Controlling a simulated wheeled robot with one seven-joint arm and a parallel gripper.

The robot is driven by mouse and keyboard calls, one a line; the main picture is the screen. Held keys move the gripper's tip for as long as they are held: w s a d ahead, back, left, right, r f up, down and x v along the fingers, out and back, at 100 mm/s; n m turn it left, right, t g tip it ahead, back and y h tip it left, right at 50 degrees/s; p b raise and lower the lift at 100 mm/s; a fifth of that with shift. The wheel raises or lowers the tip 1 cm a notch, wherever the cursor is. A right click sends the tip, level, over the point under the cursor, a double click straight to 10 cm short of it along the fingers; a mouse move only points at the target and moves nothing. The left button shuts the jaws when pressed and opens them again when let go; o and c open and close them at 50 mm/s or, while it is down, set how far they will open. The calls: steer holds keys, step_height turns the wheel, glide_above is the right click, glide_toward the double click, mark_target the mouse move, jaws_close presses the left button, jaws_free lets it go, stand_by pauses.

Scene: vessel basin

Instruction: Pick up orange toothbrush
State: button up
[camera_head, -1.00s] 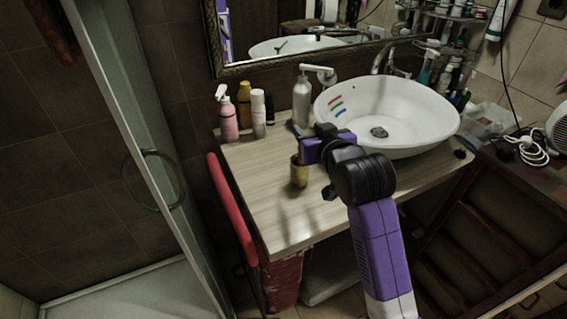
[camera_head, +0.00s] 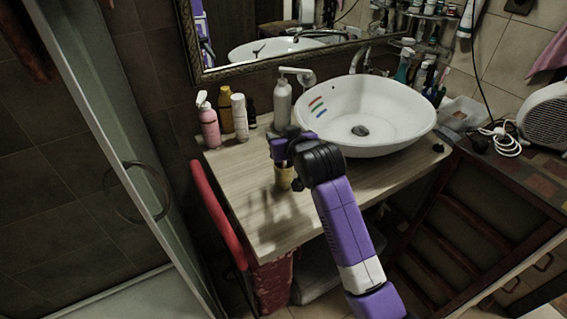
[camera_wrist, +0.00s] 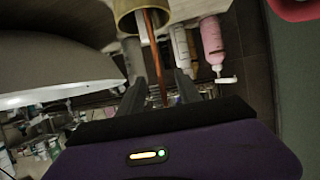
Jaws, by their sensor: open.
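The orange toothbrush (camera_wrist: 154,58) shows in the wrist view as a thin orange stick coming out of the brass-coloured cup (camera_wrist: 151,14). In the head view the cup (camera_head: 284,178) stands on the wooden counter (camera_head: 240,205), and my gripper (camera_head: 281,152) is just above it, hiding the toothbrush. In the wrist view my gripper (camera_wrist: 157,62) is open, with one dark finger on each side of the toothbrush. I cannot tell whether either finger touches it.
The white basin (camera_head: 395,135) stands to the right. A pink bottle (camera_head: 209,125), a white bottle (camera_head: 240,118) and a pump dispenser (camera_head: 283,103) stand behind the cup. The counter's front left is clear. A red rail (camera_head: 217,212) runs along its left side.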

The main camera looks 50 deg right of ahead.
steer(key=shift+c, duration=0.2)
jaws_close()
stand_by(1.2)
